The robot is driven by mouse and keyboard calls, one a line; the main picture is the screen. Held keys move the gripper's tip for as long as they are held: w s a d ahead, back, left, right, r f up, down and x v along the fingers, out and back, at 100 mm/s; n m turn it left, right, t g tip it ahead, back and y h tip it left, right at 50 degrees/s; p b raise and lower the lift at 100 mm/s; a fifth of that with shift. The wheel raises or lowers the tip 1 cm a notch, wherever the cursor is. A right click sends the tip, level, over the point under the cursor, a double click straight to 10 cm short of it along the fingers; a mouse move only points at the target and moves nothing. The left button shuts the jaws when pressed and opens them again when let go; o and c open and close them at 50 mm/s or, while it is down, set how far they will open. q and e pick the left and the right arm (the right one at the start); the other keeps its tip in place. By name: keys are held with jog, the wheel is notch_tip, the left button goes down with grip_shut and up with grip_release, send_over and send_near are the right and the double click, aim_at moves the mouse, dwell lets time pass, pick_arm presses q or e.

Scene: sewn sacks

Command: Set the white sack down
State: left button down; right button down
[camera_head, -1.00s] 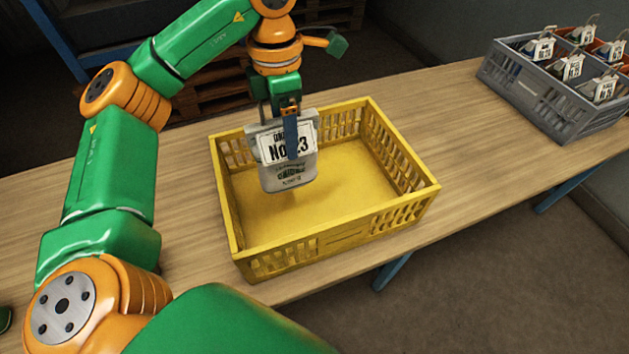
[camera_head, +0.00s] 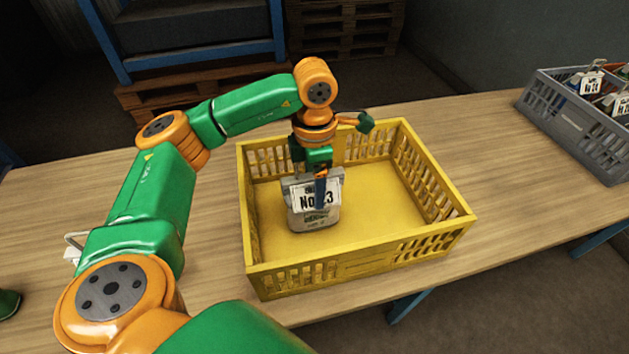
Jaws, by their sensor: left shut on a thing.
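The white sack (camera_head: 311,217) is a small pale bag with a tag reading No and digits that end in 3. It hangs or stands upright inside the yellow crate (camera_head: 357,269), in the crate's left part. My left gripper (camera_head: 318,182) is shut on the top of the white sack. One finger covers part of the tag. The sack's base is at or close to the crate floor; I cannot tell whether it touches. My right gripper is not in view.
The yellow crate stands on a wooden table (camera_head: 500,150); its right half is empty. A grey crate (camera_head: 575,125) with several tagged sacks stands at the right. Another pale tagged thing (camera_head: 76,246) shows partly behind my left arm. Pallets and a blue rack (camera_head: 200,58) are behind the table.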

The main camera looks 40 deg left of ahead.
pick_arm(q)
grip_release()
jog(key=shift+r, duration=0.1)
jog(key=shift+r, duration=0.25)
notch_tip(320, 180, up, 4)
jog(key=shift+w+f, duration=0.1)
notch_tip(320, 180, up, 8)
jog(key=p, duration=0.2)
jog(key=shift+p, duration=0.4)
jog(key=shift+f, duration=0.1)
jog(key=shift+f, duration=0.1)
